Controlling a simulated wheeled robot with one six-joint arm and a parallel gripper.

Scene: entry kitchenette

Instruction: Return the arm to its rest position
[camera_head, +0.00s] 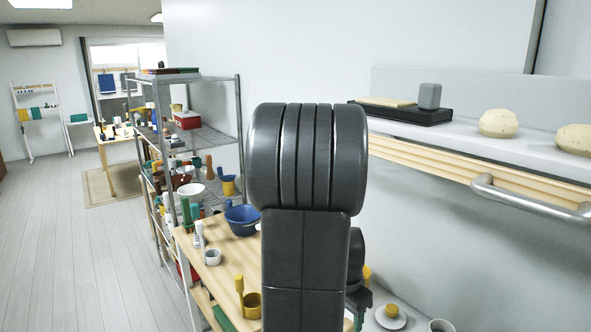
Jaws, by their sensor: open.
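My arm (306,200) stands upright in the middle of the view, dark grey, with a thick rounded joint at its top. A further dark part of my arm (357,255) shows behind its right side and reaches down. My gripper's fingertips do not show; the upright link hides what lies behind it. Nothing held by the arm can be seen.
A wall shelf (470,143) with a metal rail (530,202) juts out right. Floor is clear at left.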

